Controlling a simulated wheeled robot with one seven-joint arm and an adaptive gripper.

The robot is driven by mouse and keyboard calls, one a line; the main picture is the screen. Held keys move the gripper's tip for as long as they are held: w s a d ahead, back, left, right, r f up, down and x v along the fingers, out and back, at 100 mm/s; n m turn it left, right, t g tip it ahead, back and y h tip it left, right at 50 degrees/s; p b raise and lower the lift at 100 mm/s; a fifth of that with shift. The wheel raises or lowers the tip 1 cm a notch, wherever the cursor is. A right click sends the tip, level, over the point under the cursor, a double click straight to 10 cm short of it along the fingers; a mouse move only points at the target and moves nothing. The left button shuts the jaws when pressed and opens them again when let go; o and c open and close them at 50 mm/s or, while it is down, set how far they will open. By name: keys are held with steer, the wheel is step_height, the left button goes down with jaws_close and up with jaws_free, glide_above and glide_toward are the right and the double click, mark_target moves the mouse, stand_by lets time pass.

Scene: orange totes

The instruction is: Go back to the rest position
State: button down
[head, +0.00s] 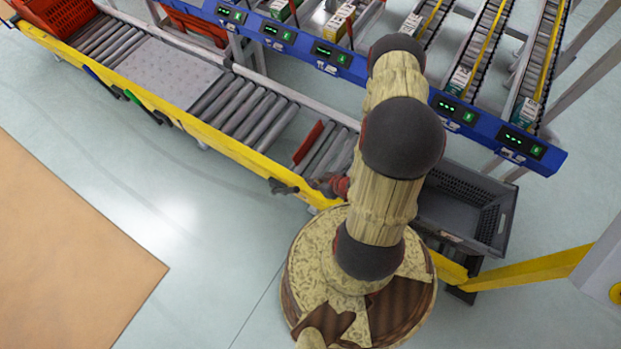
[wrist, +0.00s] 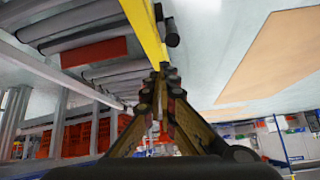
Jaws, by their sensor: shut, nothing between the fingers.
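My gripper (head: 318,183) shows only in part in the head view, low by the yellow rail and left of my arm, which hides the rest of it. In the wrist view my gripper's fingers (wrist: 162,72) come together at their tips with nothing between them. The gripper is shut and empty. My arm stands up in front of the conveyor, bent at its dark round joints.
A yellow rail (head: 232,150) edges the roller conveyor (head: 245,108), which carries a red stop (head: 308,142). A dark grey tote (head: 462,208) stands right of my arm. An orange tote (head: 55,14) is at the far left. Open floor (head: 190,215) lies front left.

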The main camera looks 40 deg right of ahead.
stand_by(0.5)
steer(key=s+f+m+g, duration=0.2)
steer(key=s+f+g, duration=0.25)
steer(key=s, duration=0.65)
steer(key=s+d+r+m+g+h, duration=0.1)
steer(key=d+r+m+g, duration=0.35)
steer(key=r, duration=1.15)
steer(key=w+a+r+n+t, duration=0.1)
steer(key=a+r, duration=0.5)
steer(key=r, duration=0.9)
steer(key=w+a+r+n+t, duration=0.2)
steer(key=a+r, duration=0.4)
steer(key=r, duration=0.9)
steer(key=w+a+r+n+t, duration=0.2)
steer(key=a+r, duration=0.5)
steer(key=r, duration=0.7)
steer(key=shift+w+r+t+h, duration=0.3)
steer(key=shift+w+r+t, duration=0.1)
steer(key=shift+w+t, duration=0.45)
